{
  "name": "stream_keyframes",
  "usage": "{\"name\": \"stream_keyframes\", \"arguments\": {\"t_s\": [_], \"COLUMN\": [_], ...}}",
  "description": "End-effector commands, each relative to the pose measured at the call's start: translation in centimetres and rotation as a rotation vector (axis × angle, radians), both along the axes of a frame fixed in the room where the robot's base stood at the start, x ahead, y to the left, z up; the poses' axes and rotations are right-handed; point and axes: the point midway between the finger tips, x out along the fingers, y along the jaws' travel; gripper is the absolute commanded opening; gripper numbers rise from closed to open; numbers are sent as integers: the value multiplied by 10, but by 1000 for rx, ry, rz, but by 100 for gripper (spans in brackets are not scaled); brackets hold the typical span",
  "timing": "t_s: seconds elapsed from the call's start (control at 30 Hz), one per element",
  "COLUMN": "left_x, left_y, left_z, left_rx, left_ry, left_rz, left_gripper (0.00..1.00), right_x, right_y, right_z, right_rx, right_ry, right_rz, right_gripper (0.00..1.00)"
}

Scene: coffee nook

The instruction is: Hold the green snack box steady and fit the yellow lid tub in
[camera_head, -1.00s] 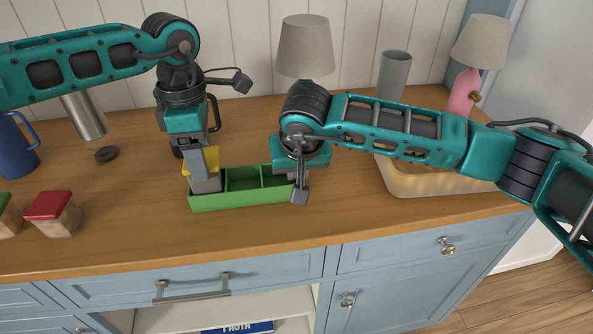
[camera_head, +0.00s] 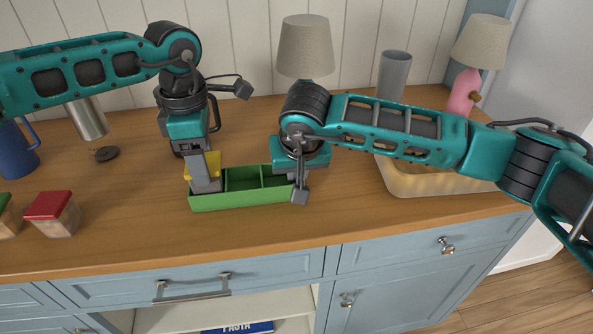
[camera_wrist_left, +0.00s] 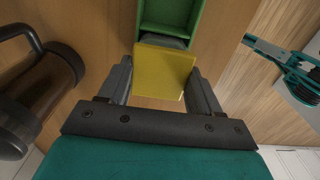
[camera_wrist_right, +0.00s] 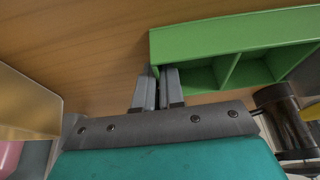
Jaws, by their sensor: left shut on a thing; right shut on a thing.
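The green snack box (camera_head: 240,200) stands on the wooden counter with open compartments in its middle and right. My right gripper (camera_head: 299,190) is shut on the box's right end wall; the right wrist view shows its fingers (camera_wrist_right: 160,75) closed over the green edge. The yellow lid tub (camera_wrist_left: 165,70) is between the fingers of my left gripper (camera_wrist_left: 163,85), which is shut on it. In the head view the tub (camera_head: 207,165) is at the box's left end compartment, partly hidden by the finger. How deep it sits in there cannot be told.
A dark mug-like container (camera_wrist_left: 35,85) stands close behind my left gripper. A red-lidded block (camera_head: 52,213) is at the front left and a blue mug (camera_head: 18,150) at the far left. A pale tray (camera_head: 430,185) is right of the box. The counter in front of the box is clear.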

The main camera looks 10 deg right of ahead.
Motion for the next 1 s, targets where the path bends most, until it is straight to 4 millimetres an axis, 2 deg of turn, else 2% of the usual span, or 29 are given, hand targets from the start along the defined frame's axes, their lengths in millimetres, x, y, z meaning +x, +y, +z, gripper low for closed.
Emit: {"name": "stream_keyframes", "arguments": {"t_s": [0.97, 1.0], "left_x": [0, 0], "left_y": [0, 0], "left_z": [-20, -20], "left_rx": [0, 0], "left_ry": [0, 0], "left_rz": [0, 0], "left_gripper": [32, 66], "right_x": [0, 0], "right_y": [0, 0], "right_z": [0, 0], "right_rx": [0, 0], "right_ry": [0, 0], "right_rz": [0, 0], "right_gripper": [0, 0]}}
